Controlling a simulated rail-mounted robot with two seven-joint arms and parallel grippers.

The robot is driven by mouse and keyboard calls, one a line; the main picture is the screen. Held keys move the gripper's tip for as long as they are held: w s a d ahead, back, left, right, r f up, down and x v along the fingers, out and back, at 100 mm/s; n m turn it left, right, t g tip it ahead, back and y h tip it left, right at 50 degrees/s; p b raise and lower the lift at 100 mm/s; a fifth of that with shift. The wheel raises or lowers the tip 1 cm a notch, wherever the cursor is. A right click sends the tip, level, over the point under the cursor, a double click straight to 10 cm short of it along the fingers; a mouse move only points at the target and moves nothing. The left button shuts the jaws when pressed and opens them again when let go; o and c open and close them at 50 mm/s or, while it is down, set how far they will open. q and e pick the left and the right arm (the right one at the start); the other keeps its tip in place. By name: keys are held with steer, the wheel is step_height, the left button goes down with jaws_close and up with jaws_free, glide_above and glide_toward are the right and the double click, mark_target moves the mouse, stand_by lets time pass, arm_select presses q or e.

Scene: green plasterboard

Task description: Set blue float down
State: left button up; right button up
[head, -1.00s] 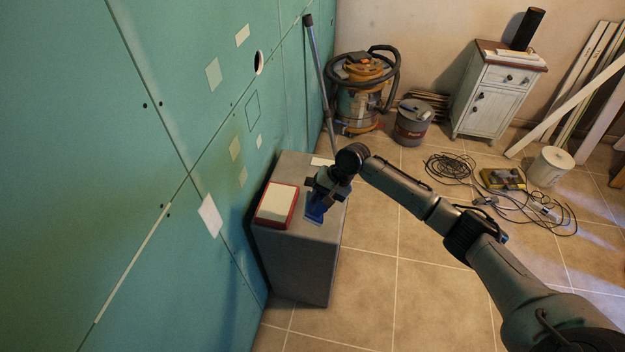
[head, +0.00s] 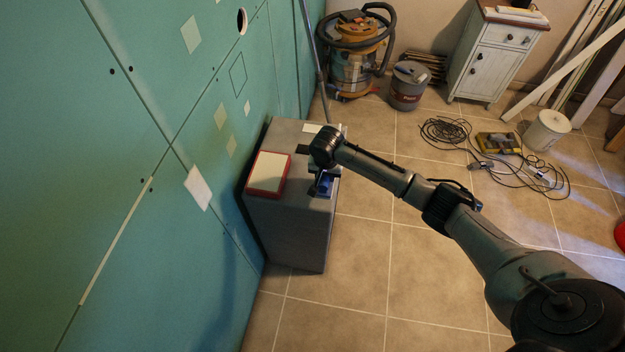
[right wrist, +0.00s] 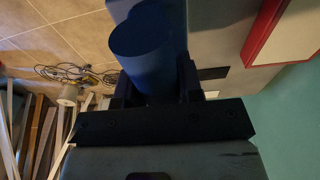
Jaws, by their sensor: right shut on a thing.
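My right gripper (head: 322,180) is shut on the blue float (head: 326,186) over the right part of the grey stand's top (head: 303,207). In the right wrist view the float's round blue handle (right wrist: 142,42) sits between the fingers of the right gripper (right wrist: 153,82), with the flat blue part (right wrist: 176,14) behind it. I cannot tell whether the float touches the stand. My wrist hides part of the float in the head view. My left gripper is not in view.
A red-rimmed tray with a pale face (head: 268,173) lies on the stand, left of the float; its red edge shows in the right wrist view (right wrist: 268,32). A white card (head: 312,128) lies at the back. The green plasterboard wall (head: 120,150) stands close on the left.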

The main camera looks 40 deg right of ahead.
steer(key=w, duration=0.1)
steer(key=w+a+f, duration=0.1)
steer(key=w+f, duration=0.1)
steer(key=shift+w+a+f+b, duration=0.2)
steer(key=shift+w+a+b, duration=0.1)
steer(key=shift+w+b, duration=0.1)
steer(key=shift+f+b, duration=0.45)
steer(key=shift+f, duration=1.55)
steer(key=o, duration=0.8)
steer(key=shift+f, duration=0.1)
